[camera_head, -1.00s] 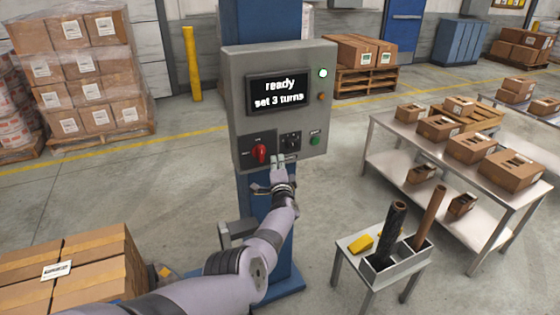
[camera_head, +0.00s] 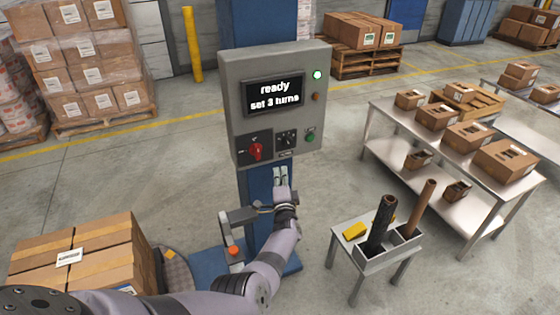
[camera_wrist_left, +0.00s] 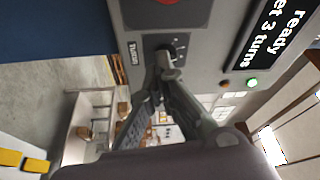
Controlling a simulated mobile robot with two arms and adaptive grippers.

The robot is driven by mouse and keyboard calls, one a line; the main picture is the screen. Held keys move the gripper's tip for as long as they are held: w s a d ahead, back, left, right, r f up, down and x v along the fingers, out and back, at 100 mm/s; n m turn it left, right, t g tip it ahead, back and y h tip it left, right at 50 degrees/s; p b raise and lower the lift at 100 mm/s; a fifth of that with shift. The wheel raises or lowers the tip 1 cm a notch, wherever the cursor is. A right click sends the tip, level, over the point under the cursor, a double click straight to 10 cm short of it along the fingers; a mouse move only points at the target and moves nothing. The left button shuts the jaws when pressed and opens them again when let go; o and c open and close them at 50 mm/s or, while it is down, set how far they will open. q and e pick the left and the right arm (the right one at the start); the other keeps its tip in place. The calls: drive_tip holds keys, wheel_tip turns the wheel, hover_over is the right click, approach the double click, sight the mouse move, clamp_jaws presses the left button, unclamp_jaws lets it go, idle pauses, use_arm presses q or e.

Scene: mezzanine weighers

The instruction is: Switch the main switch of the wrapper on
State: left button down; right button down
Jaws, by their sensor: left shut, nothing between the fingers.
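The wrapper's grey control box (camera_head: 235,110) is on a blue column. Its screen (camera_head: 274,95) reads "ready" and "set 3 turns", and a lamp (camera_head: 317,75) at its upper right glows. The red main switch (camera_head: 256,152) sits on a dark plate at the box's lower left. A black knob (camera_head: 287,139) and a green button (camera_head: 310,137) are to its right. My left gripper (camera_head: 280,172) is shut and empty just below the box, apart from the red switch. In the left wrist view its fingers (camera_wrist_left: 168,72) appear in front of the knob. My right gripper is not in view.
A small stand (camera_head: 341,232) with dark and brown tubes is to the right. A steel table (camera_head: 398,117) with several boxes is behind it. Large cartons (camera_head: 112,256) are at the lower left. A red-orange button (camera_head: 233,250) is low beside the column.

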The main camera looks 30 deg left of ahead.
use_arm(q)
drive_tip(key=shift+s+d+f, duration=0.1)
drive_tip(key=shift+s+d, duration=0.25)
drive_tip(key=shift+s, duration=0.25)
drive_tip(key=s+d+f+g+h+b, duration=0.15)
drive_tip(key=s+f, duration=0.35)
drive_tip(key=f, duration=0.5)
drive_tip(key=s+d+f+g+h+b, duration=0.1)
drive_tip(key=s+d+f+h+b, duration=0.3)
drive_tip(key=f, duration=0.6)
drive_tip(key=s+d+f+g+h+b, duration=0.1)
drive_tip(key=s+f+h, duration=0.1)
drive_tip(key=s+f, duration=0.6)
drive_tip(key=s+d+f+n+g+h+b, duration=0.25)
drive_tip(key=s+f+g, duration=0.25)
drive_tip(key=s+f, duration=1.25)
drive_tip(key=s+f+n+g+b, duration=0.1)
drive_tip(key=s+f, duration=0.3)
drive_tip(key=s, duration=0.5)
drive_tip(key=s+f+n+g+b, duration=0.2)
drive_tip(key=s+f+g, duration=0.1)
drive_tip(key=s, duration=0.7)
drive_tip(key=s+f+n+g+b, duration=0.1)
drive_tip(key=s+f+g+b, duration=0.1)
drive_tip(key=s+f, duration=0.4)
drive_tip(key=s, duration=0.4)
drive_tip(key=shift+d+g, duration=0.35)
